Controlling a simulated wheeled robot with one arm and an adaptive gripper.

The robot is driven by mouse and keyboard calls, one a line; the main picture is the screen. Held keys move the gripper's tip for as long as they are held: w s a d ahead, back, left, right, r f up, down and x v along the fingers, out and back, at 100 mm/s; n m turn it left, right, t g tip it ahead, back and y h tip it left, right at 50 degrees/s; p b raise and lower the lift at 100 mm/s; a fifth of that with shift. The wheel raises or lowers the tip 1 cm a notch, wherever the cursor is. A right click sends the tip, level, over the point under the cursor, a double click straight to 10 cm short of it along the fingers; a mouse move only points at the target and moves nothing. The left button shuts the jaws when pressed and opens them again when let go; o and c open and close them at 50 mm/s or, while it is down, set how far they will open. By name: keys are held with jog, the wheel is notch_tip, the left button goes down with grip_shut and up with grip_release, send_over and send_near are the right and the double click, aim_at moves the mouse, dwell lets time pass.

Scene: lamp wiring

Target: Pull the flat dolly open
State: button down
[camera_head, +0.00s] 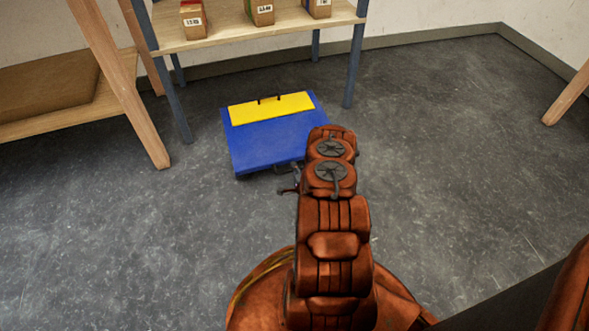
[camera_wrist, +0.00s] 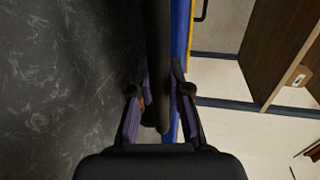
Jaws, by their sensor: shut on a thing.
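The flat dolly (camera_head: 262,145) is a low blue slab with a yellow strip and a small dark handle on its far part. It lies on the floor in front of the shelf. A dark handle also shows at its near edge (camera_head: 284,169). My gripper (camera_head: 290,187) is at that near edge, partly hidden by my arm. In the wrist view my gripper (camera_wrist: 161,95) has its fingers on both sides of a dark bar (camera_wrist: 158,50), shut on this handle. The dolly's blue edge (camera_wrist: 181,35) runs alongside the bar.
A shelf (camera_head: 240,30) with several small cardboard boxes stands behind the dolly, its blue-grey legs close to the dolly's far corners. A wooden rack (camera_head: 125,95) stands at the left. A wooden leg (camera_head: 568,97) shows at the far right. The grey floor (camera_head: 450,150) to the right is clear.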

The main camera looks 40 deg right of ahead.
jog(key=shift+s+d, duration=0.1)
jog(key=shift+s, duration=0.05)
jog(key=c, duration=1.1)
grip_release()
jog(key=v, duration=0.7)
jog(key=shift+s+a, duration=0.15)
jog(key=shift+a, duration=0.1)
